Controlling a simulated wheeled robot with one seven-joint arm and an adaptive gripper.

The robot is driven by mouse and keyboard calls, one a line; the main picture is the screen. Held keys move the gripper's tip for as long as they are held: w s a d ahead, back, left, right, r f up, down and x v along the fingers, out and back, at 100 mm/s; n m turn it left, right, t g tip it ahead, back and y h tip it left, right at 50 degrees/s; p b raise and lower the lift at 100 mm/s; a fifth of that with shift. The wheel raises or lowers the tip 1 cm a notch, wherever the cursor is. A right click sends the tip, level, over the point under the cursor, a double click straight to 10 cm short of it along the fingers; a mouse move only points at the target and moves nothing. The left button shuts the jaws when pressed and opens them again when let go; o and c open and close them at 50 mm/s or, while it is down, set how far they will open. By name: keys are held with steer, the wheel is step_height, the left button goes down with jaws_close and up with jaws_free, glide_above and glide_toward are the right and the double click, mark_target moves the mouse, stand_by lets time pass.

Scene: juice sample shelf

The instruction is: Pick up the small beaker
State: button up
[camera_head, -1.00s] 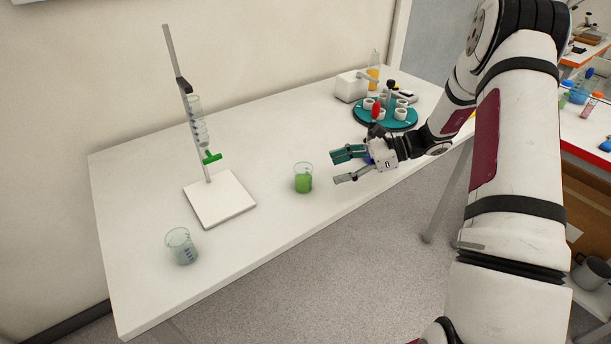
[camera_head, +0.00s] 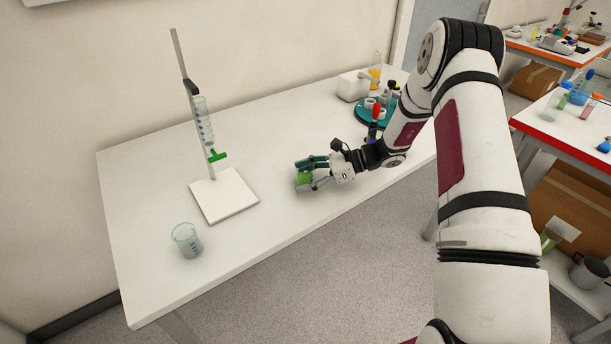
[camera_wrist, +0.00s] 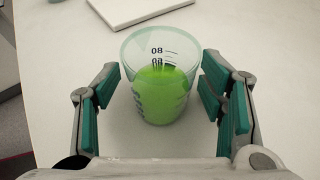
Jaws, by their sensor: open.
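The small beaker with green liquid (camera_head: 304,180) stands upright on the white table. In the wrist view the beaker (camera_wrist: 160,95) stands between my two open fingers, with a gap on each side. My gripper (camera_head: 312,174) is open around it, reaching in from the right, and partly hides it in the head view. The green-padded fingers also show in the wrist view (camera_wrist: 163,100).
An empty clear beaker (camera_head: 187,241) stands at the table's front left. A stand with a burette (camera_head: 203,120) and white base (camera_head: 224,196) is behind it. A teal round rack (camera_head: 365,115) is at the back right. The white table (camera_head: 270,240) is clear at the front.

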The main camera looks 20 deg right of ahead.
mark_target(307, 166)
steer(key=c, duration=1.3)
steer(key=shift+r, duration=0.7)
step_height(307, 166, up, 2)
steer(key=shift+r+b, duration=0.1)
steer(key=shift+b, duration=0.3)
steer(key=s, duration=0.5)
steer(key=s+d+r, duration=0.1)
steer(key=s, duration=1)
steer(key=shift+d+r, duration=0.2)
